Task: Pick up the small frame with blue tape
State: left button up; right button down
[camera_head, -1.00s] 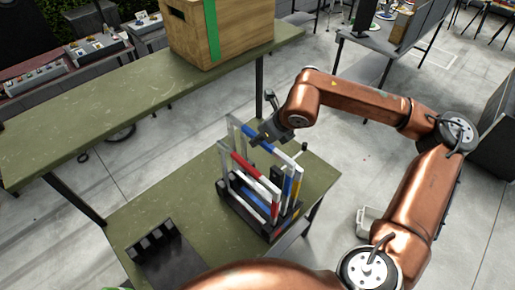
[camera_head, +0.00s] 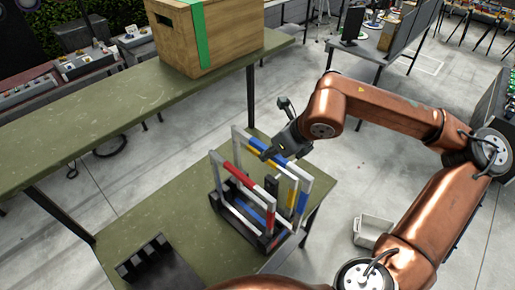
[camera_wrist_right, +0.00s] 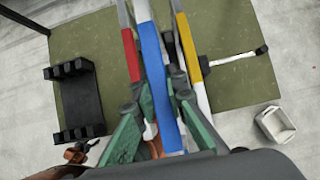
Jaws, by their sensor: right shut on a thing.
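The frame with blue tape (camera_head: 276,159) has pale bars and a blue-wrapped section on its top bar. It is upright at the black rack (camera_head: 235,216); I cannot tell whether its lower part is clear of the slots. My right gripper (camera_head: 270,151) is shut on its top bar. In the right wrist view the blue tape (camera_wrist_right: 157,75) runs between my green-sided fingers. A frame with red tape (camera_head: 246,175) stands on the near left side of it, and a frame with yellow tape (camera_wrist_right: 192,58) on the other side. My left gripper is out of view.
The rack stands on a green table (camera_head: 150,210). An empty black rack (camera_head: 158,265) is at the table's near left. A higher green shelf (camera_head: 100,120) carries a wooden box (camera_head: 235,38) with green tape. A pale bin (camera_head: 372,231) lies on the floor to the right.

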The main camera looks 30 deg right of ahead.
aim_at(302, 172)
jog(key=s+d, duration=0.1)
jog(key=s, duration=0.1)
jog(key=s+b, duration=0.1)
jog(key=s, duration=0.2)
jog(key=s+d+b, duration=0.1)
jog(key=s, duration=0.1)
jog(key=shift+s+d, duration=0.25)
jog(key=shift+d, duration=0.1)
jog(key=shift+s+d+b, duration=0.2)
jog(key=shift+s+b, duration=0.1)
jog(key=shift+s, duration=0.35)
jog(key=shift+s+d+b, duration=0.15)
jog(key=shift+s+b, duration=0.15)
jog(key=shift+s, duration=0.3)
jog(key=shift+s+r, duration=0.15)
jog(key=shift+r+p, duration=3.15)
jog(key=shift+r, duration=2.25)
jog(key=shift+d+r, duration=0.1)
